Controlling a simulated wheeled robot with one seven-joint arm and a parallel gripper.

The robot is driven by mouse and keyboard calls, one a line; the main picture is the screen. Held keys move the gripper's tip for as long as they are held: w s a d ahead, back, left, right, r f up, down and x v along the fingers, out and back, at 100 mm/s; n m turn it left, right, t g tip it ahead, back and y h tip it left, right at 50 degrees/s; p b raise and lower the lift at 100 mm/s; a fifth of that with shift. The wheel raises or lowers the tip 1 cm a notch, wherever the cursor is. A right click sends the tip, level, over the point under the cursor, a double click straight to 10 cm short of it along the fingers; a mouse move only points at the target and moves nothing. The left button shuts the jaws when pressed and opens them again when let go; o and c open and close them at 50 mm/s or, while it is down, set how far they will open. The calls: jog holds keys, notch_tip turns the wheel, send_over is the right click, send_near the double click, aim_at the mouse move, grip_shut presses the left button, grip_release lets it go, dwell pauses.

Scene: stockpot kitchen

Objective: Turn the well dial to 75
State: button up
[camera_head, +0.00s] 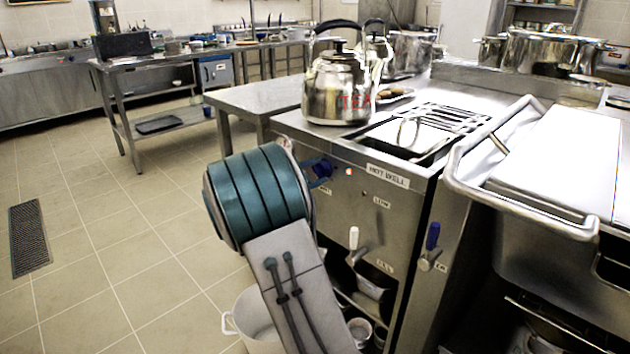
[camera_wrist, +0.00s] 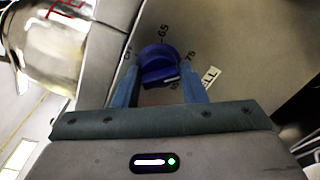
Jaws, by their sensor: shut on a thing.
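The well dial (camera_wrist: 158,58) is a round blue knob on the steel front panel, with printed numbers around it. I can read 65 above it and 75 to its right. A pale mark shows on the knob's lower right side; I cannot tell its exact reading. My gripper (camera_wrist: 159,75) has a blue finger on either side of the knob and is shut on it. In the head view my gripper (camera_head: 312,172) reaches the panel below the kettle, and the knob is mostly hidden there by my wrist.
A HOT WELL label (camera_head: 388,175) and two tap levers, white (camera_head: 354,238) and blue (camera_head: 432,236), are to the right. A white pot (camera_head: 255,318) stands below.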

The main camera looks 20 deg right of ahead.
jog(key=shift+w+r+m, duration=0.1)
jog(key=shift+r+m, duration=0.1)
jog(key=shift+m, duration=0.1)
jog(key=o, duration=1)
jog(key=shift+f, duration=0.1)
jog(key=shift+c, duration=0.2)
jog(key=f+p+v, duration=0.1)
jog(key=p+v, duration=0.1)
jog(key=v, duration=1.2)
jog(key=shift+r+p, duration=0.35)
jog(key=shift+r, duration=0.15)
